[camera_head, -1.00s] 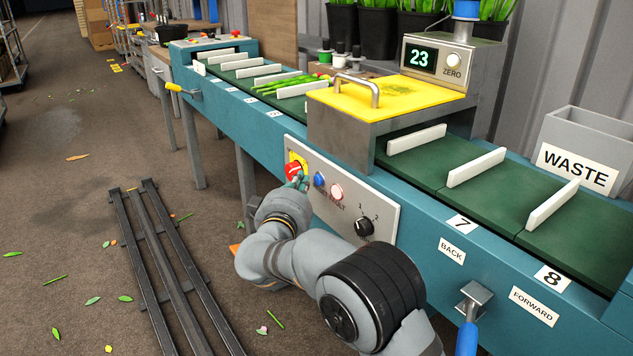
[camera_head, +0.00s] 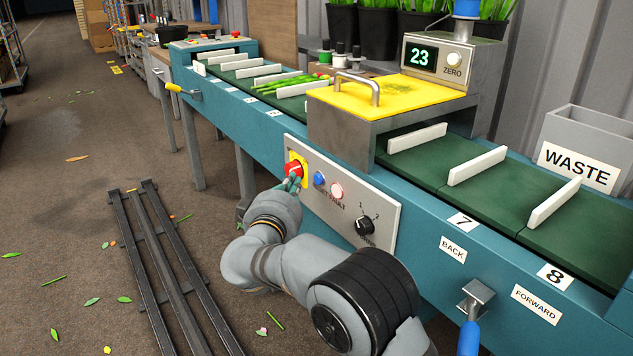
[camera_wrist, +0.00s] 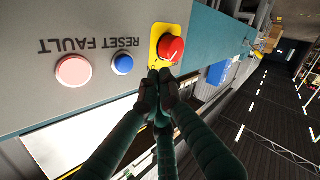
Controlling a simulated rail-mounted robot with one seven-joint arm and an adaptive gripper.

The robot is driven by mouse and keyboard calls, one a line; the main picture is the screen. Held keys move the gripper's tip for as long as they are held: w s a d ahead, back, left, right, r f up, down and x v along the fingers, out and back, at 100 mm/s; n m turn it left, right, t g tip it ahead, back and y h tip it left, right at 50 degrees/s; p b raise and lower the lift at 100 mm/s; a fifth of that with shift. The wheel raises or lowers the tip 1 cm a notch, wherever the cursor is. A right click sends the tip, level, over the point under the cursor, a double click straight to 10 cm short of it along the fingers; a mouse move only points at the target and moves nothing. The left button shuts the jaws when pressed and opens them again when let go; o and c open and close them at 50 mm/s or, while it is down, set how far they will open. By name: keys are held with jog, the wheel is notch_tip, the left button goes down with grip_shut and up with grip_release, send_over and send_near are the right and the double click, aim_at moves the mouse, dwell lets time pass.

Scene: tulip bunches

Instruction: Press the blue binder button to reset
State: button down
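The blue button (camera_head: 319,179) is on the grey control panel (camera_head: 380,205), between a red mushroom button (camera_head: 295,168) and a pale pink button (camera_head: 336,190). In the wrist view the blue button (camera_wrist: 122,64) has RESET lettered by it and shows unobstructed. My gripper (camera_head: 291,184) is in front of the panel's left end, just below the red button. In the wrist view the dark green fingers of my gripper (camera_wrist: 158,80) are together, empty, with tips by the lower edge of the red button's yellow plate (camera_wrist: 160,42). I cannot tell whether they touch it.
A black rotary knob (camera_head: 364,227) is farther right on the panel. A lever with a blue handle (camera_head: 469,335) sticks out at lower right. The conveyor (camera_head: 470,180) runs above the panel. Dark rails (camera_head: 165,260) lie on the floor at left.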

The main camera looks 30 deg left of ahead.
jog(key=s, duration=0.1)
jog(key=s+a+b, duration=0.1)
jog(key=s, duration=0.1)
jog(key=s+a, duration=0.1)
jog(key=shift+s, duration=0.25)
dwell(0.3)
jog(key=shift+w, duration=0.1)
dwell(0.3)
jog(key=w+p, duration=0.1)
jog(key=p, duration=0.1)
jog(key=w+d+r+p, duration=0.1)
jog(key=p, duration=0.2)
jog(key=shift+w+d+p, duration=0.15)
jog(key=shift+w+p, duration=0.15)
jog(key=shift+w, duration=0.05)
jog(key=shift+f+p, duration=0.1)
jog(key=shift+p, duration=0.55)
